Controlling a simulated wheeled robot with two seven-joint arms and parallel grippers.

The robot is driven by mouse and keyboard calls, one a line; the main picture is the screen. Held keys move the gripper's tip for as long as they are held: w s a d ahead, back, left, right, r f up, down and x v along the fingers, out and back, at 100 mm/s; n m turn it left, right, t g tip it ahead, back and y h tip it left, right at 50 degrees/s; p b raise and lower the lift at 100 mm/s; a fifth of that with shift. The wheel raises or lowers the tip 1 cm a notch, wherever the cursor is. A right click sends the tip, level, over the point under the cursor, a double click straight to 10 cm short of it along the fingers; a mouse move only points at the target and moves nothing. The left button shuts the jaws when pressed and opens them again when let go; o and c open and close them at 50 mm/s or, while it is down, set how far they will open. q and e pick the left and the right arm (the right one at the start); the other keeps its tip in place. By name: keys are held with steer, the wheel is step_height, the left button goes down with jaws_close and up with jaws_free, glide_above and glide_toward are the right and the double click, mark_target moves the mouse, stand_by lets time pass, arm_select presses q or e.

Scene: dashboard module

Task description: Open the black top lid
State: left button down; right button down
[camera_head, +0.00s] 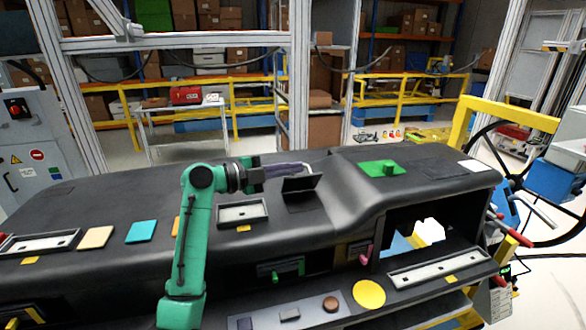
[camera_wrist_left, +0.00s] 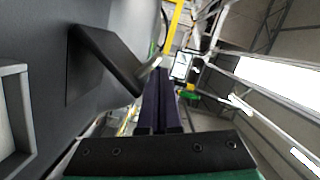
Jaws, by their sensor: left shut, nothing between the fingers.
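The black top lid (camera_head: 300,184) is a small dark flap on top of the black dashboard module (camera_head: 330,220), right of its middle. It stands raised and tilted up from a dark recess (camera_head: 304,200) in front of it. In the left wrist view the lid (camera_wrist_left: 108,58) slants out from the grey surface at upper left. My left gripper (camera_head: 305,168) reaches in from the left behind the lid, near its top edge. Its dark purple fingers (camera_wrist_left: 160,98) are together and empty. I cannot tell whether they touch the lid. My right gripper is not in view.
A framed slot (camera_head: 242,213) lies just left of the lid, and a green block with a knob (camera_head: 383,168) sits to the right. An open compartment (camera_head: 430,235) is at the front right. Cyan and beige tiles (camera_head: 141,232) lie left of my arm. Space above the module is clear.

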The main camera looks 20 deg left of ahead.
arm_select(q)
steer(key=shift+w+a+f+n, duration=0.15)
steer(key=shift+w+n, duration=0.15)
steer(key=shift+w, duration=0.2)
steer(key=shift+w+a+r+n+g+b, duration=0.25)
steer(key=shift+w+n+b, duration=0.1)
steer(key=shift+n, duration=0.2)
steer(key=shift+w+a+r+n+g+b, duration=0.15)
steer(key=shift+w+a+n+b, duration=0.15)
steer(key=shift+n, duration=0.25)
steer(key=shift+w+a+n+g, duration=0.2)
steer(key=shift+w+a+n, duration=0.05)
steer(key=shift+w+n, duration=0.25)
steer(key=shift+w+a+n+g, duration=0.2)
steer(key=shift+w+a+n, duration=0.05)
steer(key=shift+w+n, duration=0.25)
